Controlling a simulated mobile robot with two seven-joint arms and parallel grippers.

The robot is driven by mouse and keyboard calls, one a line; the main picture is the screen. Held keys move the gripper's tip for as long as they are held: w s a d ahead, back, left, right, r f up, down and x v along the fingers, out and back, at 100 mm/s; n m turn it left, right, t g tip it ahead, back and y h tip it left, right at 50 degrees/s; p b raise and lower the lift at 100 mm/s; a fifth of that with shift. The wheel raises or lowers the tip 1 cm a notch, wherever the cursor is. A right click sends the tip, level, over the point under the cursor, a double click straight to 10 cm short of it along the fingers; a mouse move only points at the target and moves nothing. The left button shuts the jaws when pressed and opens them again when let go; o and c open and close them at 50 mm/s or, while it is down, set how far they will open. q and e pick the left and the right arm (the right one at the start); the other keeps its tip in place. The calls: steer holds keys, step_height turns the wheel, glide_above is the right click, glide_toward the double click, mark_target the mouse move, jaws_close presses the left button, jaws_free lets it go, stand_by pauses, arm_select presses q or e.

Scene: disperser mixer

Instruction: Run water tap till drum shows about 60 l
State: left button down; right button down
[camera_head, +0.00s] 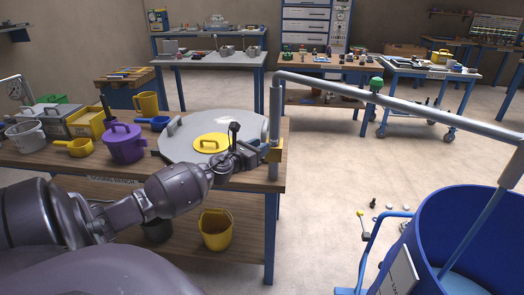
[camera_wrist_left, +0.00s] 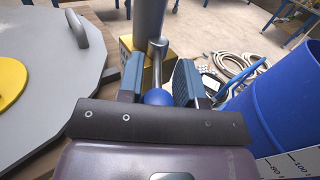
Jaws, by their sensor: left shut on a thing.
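My left gripper (camera_head: 262,153) is shut on the tap lever at the grey pipe post (camera_head: 275,110). In the left wrist view the lever's blue knob (camera_wrist_left: 158,97) sits between the two fingers (camera_wrist_left: 160,80). A yellow block (camera_head: 274,152) is on the post by the gripper. The grey overhead pipe (camera_head: 390,102) runs right to the open blue drum (camera_head: 495,215).
A round grey lid with a yellow disc (camera_head: 212,144) lies on the wooden bench (camera_head: 60,172) beside the gripper. A purple pot (camera_head: 124,145) and yellow scoop (camera_head: 74,148) stand left. A coiled hose (camera_wrist_left: 235,68) lies on the floor. Floor between bench and drum is mostly clear.

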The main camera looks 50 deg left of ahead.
stand_by(0.3)
arm_select(q)
steer(key=c, duration=0.8)
jaws_free()
steer(key=shift+s, duration=0.15)
steer(key=s, duration=1)
steer(key=shift+s+d, duration=0.3)
steer(key=shift+d, duration=0.05)
